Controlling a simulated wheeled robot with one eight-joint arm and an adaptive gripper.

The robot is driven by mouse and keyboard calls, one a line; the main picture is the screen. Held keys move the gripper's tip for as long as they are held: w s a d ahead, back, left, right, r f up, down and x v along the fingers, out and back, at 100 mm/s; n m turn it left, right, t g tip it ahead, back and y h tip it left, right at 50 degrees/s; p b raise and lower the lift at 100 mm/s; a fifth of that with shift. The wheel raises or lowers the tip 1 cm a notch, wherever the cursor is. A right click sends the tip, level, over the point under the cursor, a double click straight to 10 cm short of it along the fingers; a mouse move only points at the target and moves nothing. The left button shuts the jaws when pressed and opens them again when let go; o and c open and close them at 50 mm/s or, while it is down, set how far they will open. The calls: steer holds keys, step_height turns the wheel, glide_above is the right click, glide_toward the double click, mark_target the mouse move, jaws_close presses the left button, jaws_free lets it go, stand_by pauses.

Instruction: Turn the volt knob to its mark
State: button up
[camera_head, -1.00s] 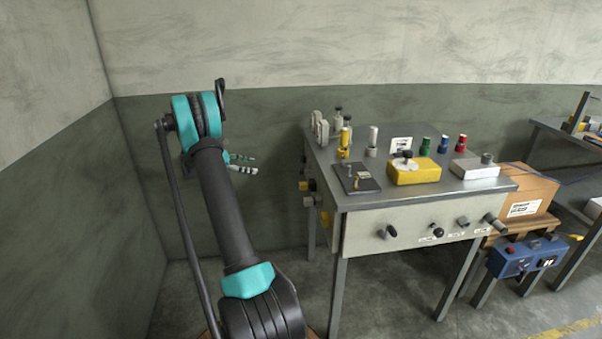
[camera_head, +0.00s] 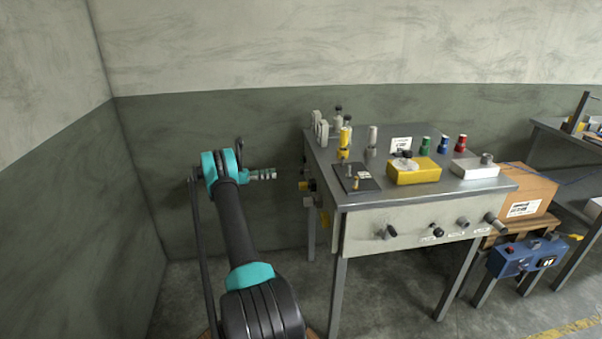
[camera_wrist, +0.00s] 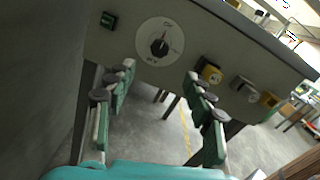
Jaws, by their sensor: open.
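In the wrist view, a black knob (camera_wrist: 159,47) sits at the middle of a round pale dial on the grey side panel (camera_wrist: 215,45). A red line shows at the top of the knob. The dial's lettering is too small to read, so I cannot confirm it says volt. My gripper (camera_wrist: 161,78) is open and empty, its fingers spread below and to either side of the dial, apart from the knob. In the head view, my gripper (camera_head: 275,174) is left of the bench and points at its left side; the dial cannot be made out there.
Right of the dial are a black-and-yellow switch (camera_wrist: 209,71), a grey fitting (camera_wrist: 243,86) and a yellow fitting (camera_wrist: 269,99). The bench top (camera_head: 430,198) holds several jars and boxes. Floor left of the bench is clear.

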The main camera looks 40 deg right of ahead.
mark_target(301, 171)
steer(key=x, duration=1.4)
steer(key=shift+d, duration=0.25)
steer(key=c, duration=1.2)
